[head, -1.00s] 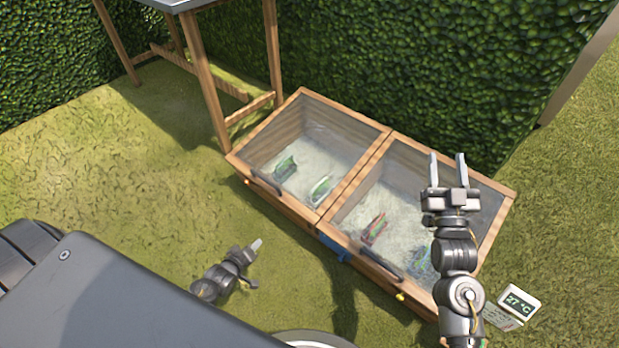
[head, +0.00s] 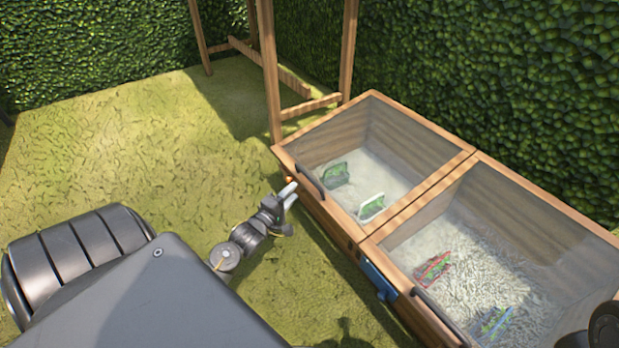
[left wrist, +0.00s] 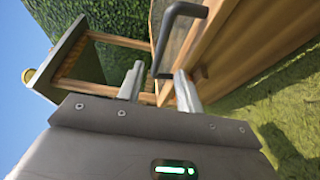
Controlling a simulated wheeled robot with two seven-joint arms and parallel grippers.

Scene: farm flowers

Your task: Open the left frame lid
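The left frame lid (head: 375,101) is a wood-edged glass pane lying shut over the left half of the wooden cold frame. Its dark bar handle (head: 311,183) is on the front edge and also shows in the left wrist view (left wrist: 176,38). My left gripper (head: 289,191) is just left of the handle in the head view. In the left wrist view its two fingers (left wrist: 158,82) are apart, with the lower end of the handle near the gap between the tips. Contact cannot be told. My right gripper is out of view.
The right frame lid (head: 560,192) lies beside the left one, with its own handle (head: 437,315). A blue item (head: 379,280) hangs on the frame's front. Small tagged plants (head: 371,207) stand inside. A wooden stand (head: 269,75) is behind left. Open grass lies left.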

